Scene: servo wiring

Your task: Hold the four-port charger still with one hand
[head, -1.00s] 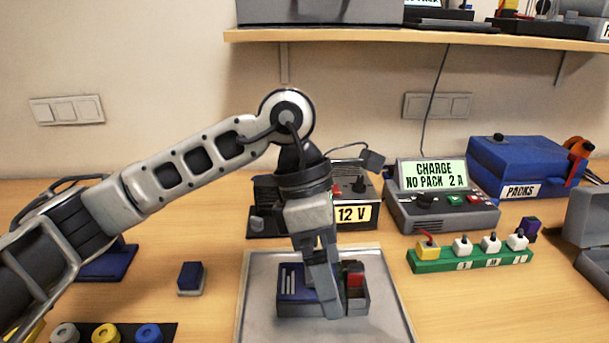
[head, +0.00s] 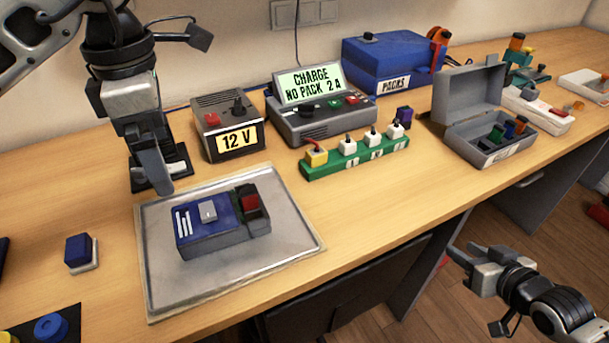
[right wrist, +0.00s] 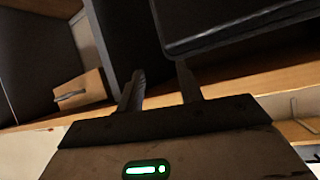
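The likeliest four-port charger is the green strip (head: 354,158) on the table, with a yellow plug (head: 316,154) and several white ones in a row. Behind it stands a grey charging unit (head: 322,120) whose screen reads "CHARGE NO PACK 2 A". No gripper touches either. My left gripper (head: 164,186) points down at the left edge of the metal tray, well left of the strip; its finger gap is not clear. My right gripper (head: 462,268) is beyond the table's front edge, lower right of the strip. In the right wrist view, its fingers (right wrist: 160,88) stand apart with nothing between them.
A blue and grey device (head: 222,238) lies on the metal tray (head: 160,272). A 12 V box (head: 226,128) stands left of the charging unit. A blue PACKS case (head: 392,66) and an open grey box (head: 476,142) are farther right. The wood in front of the strip is clear.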

